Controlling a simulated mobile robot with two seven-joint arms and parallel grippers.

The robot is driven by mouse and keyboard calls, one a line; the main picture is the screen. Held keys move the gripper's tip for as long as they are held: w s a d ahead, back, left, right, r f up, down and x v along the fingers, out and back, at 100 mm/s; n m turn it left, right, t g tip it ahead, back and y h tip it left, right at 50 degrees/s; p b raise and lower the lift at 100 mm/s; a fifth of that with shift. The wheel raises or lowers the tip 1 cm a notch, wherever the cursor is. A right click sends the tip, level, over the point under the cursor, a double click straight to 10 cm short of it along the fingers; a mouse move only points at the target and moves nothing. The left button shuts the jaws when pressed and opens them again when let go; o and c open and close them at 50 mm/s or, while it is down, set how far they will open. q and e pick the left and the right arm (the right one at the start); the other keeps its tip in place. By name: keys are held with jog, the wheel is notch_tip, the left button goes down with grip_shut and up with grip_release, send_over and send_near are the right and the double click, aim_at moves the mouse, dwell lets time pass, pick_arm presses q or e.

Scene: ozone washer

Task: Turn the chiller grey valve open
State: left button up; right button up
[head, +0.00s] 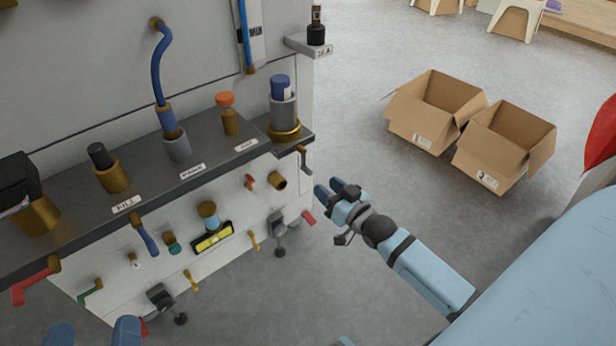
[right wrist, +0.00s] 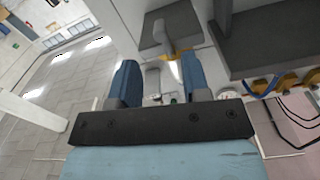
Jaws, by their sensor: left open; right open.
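A grey valve handle (head: 305,160) on a brass stem hangs at the right end of the dark shelf. I cannot read a chiller label, so I cannot be sure that it is the chiller valve. My right gripper (head: 334,190) is open and empty just right of and below this handle, apart from it. In the right wrist view, the open fingers (right wrist: 160,82) frame a brass fitting under a grey block (right wrist: 160,38); nothing is between the fingertips. My left gripper (head: 92,332) shows only its two spread blue fingertips at the bottom left, open and empty.
The dark shelf (head: 75,220) carries brass fittings, a blue hose (head: 158,70) and labels such as FILL. A red handle (head: 35,286), a blue handle (head: 146,236) and grey clamps (head: 278,232) project below. Cardboard boxes (head: 415,132) stand on open floor at right.

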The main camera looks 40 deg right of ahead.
aim_at(311, 174)
jog(key=w, duration=0.2)
jog(key=w+b, duration=0.1)
jog(key=w, duration=0.2)
jog(key=w+b, duration=0.1)
jog(key=w, duration=0.1)
jog(key=shift+w+a, duration=0.15)
jog(key=shift+a, duration=0.15)
pick_arm(q)
notch_tip(311, 174, down, 3)
jog(key=shift+w+d+f+g, duration=0.15)
jog(key=shift+f+g, duration=0.05)
jog(key=shift+g, duration=0.4)
pick_arm(e)
grip_shut()
